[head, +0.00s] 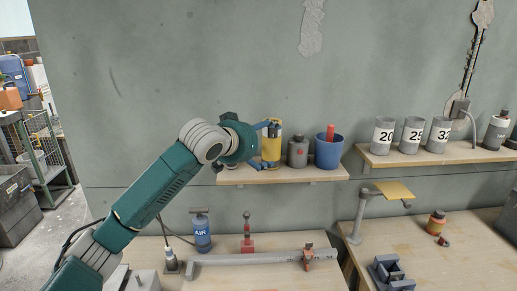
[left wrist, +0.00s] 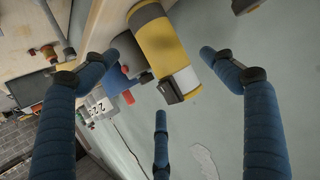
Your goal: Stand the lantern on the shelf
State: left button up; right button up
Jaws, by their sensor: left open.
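The lantern, a yellow cylinder with dark and pale bands, stands upright on the left wall shelf (head: 325,173), and I see it in the head view (head: 271,147). In the left wrist view the lantern (left wrist: 165,45) shows at an angle, with a small dark block on its side. My left gripper (head: 264,144) is at the lantern's left side. Its blue fingers (left wrist: 160,75) are spread open, and the lantern appears between and beyond the tips. I see no clear contact. My right gripper is out of view.
A grey canister (head: 298,152) and a blue bin (head: 328,154) stand right of the lantern on the shelf. Numbered grey cups (head: 411,136) stand on the right shelf (head: 405,158). A blue air bottle (head: 202,233) and a grey bar clamp (head: 250,259) are on the bench below.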

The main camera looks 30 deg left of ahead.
pick_arm(q)
jog(key=shift+v, duration=1.6)
